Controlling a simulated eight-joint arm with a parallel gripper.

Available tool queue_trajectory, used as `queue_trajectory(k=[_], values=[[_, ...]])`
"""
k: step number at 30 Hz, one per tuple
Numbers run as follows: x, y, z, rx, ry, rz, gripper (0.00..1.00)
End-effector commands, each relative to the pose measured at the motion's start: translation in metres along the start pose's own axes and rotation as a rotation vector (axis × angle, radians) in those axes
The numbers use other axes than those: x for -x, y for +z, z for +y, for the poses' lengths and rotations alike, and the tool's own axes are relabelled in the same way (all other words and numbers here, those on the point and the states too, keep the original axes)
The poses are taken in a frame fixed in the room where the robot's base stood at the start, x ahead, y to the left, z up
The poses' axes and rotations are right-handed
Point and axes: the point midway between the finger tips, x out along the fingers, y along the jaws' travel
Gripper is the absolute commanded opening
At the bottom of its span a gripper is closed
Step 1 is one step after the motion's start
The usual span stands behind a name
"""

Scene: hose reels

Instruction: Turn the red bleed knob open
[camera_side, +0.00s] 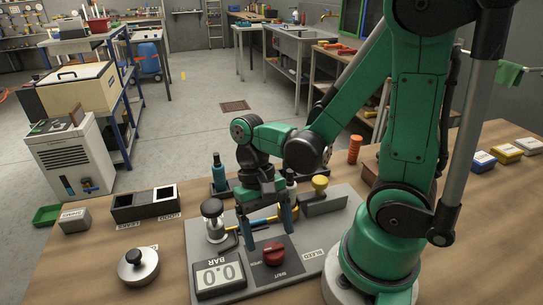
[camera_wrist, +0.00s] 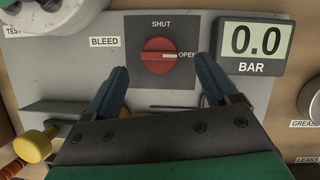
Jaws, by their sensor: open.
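The red bleed knob (camera_side: 273,252) sits on a dark square plate marked SHUT and OPEN on the grey panel. In the wrist view the knob (camera_wrist: 158,55) has a pale mark that points right, to the word OPEN. My gripper (camera_side: 268,236) is over the panel behind the knob, fingers pointing down. It is open and empty. In the wrist view my gripper (camera_wrist: 161,66) has its blue fingertips apart, to the left and right of the knob, with gaps to it. The gauge (camera_side: 220,275) reads 0.0 BAR; it also shows in the wrist view (camera_wrist: 254,46).
A black-topped plunger (camera_side: 213,220) stands left of my gripper. A yellow knob (camera_side: 320,184) stands behind to the right. A round metal weight (camera_side: 138,266) and a black two-part tray (camera_side: 145,205) are on the wooden table. Space in front of the knob is clear.

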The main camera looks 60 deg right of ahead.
Motion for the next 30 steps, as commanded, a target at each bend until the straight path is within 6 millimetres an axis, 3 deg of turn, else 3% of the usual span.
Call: queue_trajectory(k=[9, 22, 26, 30], values=[[0.025, 0.000, 0.000, -0.002, 0.000, 0.000, 0.81], [0.028, -0.001, -0.001, 0.008, -0.005, 0.014, 0.81], [0.035, -0.008, -0.006, 0.084, -0.034, 0.136, 0.81], [0.054, -0.021, -0.017, 0.251, -0.075, 0.395, 0.81]])
